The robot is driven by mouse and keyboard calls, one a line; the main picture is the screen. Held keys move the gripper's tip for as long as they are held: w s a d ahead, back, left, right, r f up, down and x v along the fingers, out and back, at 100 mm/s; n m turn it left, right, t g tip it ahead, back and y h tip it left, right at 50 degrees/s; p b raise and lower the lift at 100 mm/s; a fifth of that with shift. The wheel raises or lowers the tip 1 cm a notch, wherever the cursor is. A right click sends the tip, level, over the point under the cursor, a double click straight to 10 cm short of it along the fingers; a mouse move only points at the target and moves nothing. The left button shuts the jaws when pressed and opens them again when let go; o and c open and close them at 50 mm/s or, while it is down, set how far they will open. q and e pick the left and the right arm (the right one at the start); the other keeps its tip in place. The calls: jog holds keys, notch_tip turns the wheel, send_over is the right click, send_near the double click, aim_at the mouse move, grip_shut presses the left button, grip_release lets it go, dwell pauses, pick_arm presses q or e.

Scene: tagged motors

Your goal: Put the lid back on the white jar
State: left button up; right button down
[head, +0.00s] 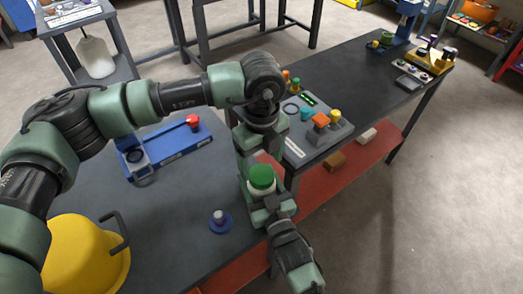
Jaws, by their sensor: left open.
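A bright green round cap (262,176) sits on a white body (261,190), which looks like the white jar. It shows against the lower part of my left arm, near the table's front edge; I cannot tell what supports it. A blue disc with a pale knob (219,220), possibly a lid, lies flat on the dark table left of it. My left gripper (300,268) is at the arm's lower end, past the table edge at the bottom. It is open; its fingertips are hard to make out. I do not see my right gripper.
The dark table (180,215) also bears a blue fixture (170,150) with a red knob, a grey panel (318,138) with coloured buttons, and a yellow rounded object (80,255) at the lower left. A red shelf (315,190) lies below. Table around the blue disc is bare.

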aim_at(262, 174)
pick_arm(q)
jog(key=shift+f, duration=1.95)
